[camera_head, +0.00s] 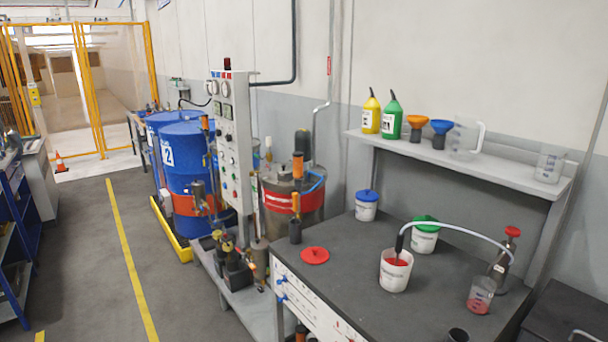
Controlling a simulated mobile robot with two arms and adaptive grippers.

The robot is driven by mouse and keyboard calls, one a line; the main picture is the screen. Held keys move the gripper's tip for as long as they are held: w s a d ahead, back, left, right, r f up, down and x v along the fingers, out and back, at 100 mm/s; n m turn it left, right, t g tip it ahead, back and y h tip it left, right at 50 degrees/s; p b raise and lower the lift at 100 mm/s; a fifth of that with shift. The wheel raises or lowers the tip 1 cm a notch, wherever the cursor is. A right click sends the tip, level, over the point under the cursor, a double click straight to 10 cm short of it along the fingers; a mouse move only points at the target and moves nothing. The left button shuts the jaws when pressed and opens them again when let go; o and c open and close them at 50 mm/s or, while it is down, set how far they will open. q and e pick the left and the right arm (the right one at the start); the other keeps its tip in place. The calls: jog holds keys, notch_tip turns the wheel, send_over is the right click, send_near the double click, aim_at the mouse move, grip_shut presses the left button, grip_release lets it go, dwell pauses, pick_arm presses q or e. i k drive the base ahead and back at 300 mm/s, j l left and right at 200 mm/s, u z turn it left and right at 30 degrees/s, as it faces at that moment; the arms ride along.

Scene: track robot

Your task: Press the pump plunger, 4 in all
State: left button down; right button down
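The pump (500,264) stands at the right end of the dark workbench, a dark metal body with a red plunger knob (513,232) on top. The knob sits a little above the body. A pale hose (455,228) arcs from the pump leftward to a dark tube dipping into an open white bucket (394,278) with red contents. A clear beaker (481,296) holding some red liquid stands in front of the pump, by its lower part. Neither of my grippers shows in this view.
A red lid (315,255) lies on the workbench (350,300). Blue-lidded (367,205) and green-lidded (425,236) tubs stand behind. A shelf (460,160) above holds bottles, funnels and jugs. Blue drums (185,165) stand left.

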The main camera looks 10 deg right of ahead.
aim_at(513, 232)
jog(key=z, duration=0.65)
jog(key=i+j+z, duration=0.4)
jog(key=j+z, duration=0.2)
jog(key=i+j+z, duration=0.25)
jog(key=j, duration=0.3)
jog(key=i+j, duration=0.1)
jog(key=j, duration=0.35)
jog(key=j+z, duration=0.1)
jog(key=j, duration=0.3)
jog(key=i+j, duration=0.15)
jog(key=j, duration=0.3)
